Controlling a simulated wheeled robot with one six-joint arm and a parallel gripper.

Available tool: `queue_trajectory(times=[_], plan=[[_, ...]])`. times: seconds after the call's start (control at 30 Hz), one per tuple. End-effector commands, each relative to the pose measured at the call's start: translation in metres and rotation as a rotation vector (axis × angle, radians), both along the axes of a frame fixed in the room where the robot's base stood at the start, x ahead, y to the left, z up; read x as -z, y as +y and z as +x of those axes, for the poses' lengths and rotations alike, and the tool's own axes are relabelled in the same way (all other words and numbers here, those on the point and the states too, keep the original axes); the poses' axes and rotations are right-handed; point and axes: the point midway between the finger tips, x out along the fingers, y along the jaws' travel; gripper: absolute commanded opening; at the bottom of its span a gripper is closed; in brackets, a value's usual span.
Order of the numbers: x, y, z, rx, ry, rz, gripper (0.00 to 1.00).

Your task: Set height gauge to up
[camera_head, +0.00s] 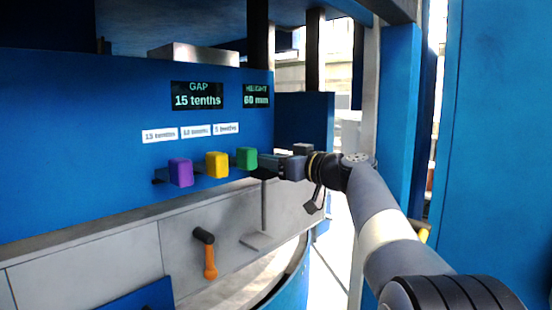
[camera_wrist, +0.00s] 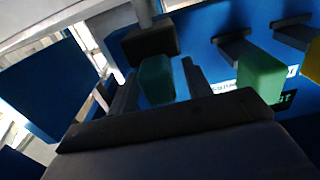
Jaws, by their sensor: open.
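A height display (camera_head: 256,95) on the blue panel reads 60 mm. Below it, a thin upright post (camera_head: 264,205) stands on a flat grey foot; this may be the height gauge. My gripper (camera_head: 283,167) is right of the green lever block (camera_head: 246,158) at the post's top. In the wrist view, my gripper (camera_wrist: 160,85) is open, with a dark teal block (camera_wrist: 157,80) between its fingers and a dark grey block (camera_wrist: 150,43) on a post just beyond. I cannot tell whether the fingers touch the teal block, which is hidden in the head view.
Purple (camera_head: 180,172) and yellow (camera_head: 217,165) lever blocks project from the panel left of the green one. A gap display (camera_head: 198,95) reads 15 tenths above small white labels. An orange handle (camera_head: 210,262) hangs below on grey panelling. A blue wall (camera_head: 500,120) stands at right.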

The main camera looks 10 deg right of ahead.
Motion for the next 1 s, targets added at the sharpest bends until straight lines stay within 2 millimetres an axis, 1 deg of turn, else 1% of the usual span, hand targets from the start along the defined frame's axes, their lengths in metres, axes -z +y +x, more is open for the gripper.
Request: queue_trajectory(times=[0.1,0.67,0.9,0.97,1.0], plan=[[0.0002,0.0000,-0.0002,0.000,0.000,0.000,0.46],[0.0001,-0.0001,-0.0005,0.000,0.000,0.000,0.01],[-0.0003,-0.0001,-0.0005,0.000,0.000,0.000,0.00],[-0.0037,-0.0001,-0.0005,-0.001,-0.002,-0.001,0.00],[-0.0085,-0.0001,-0.0004,-0.001,-0.003,-0.001,0.00]])
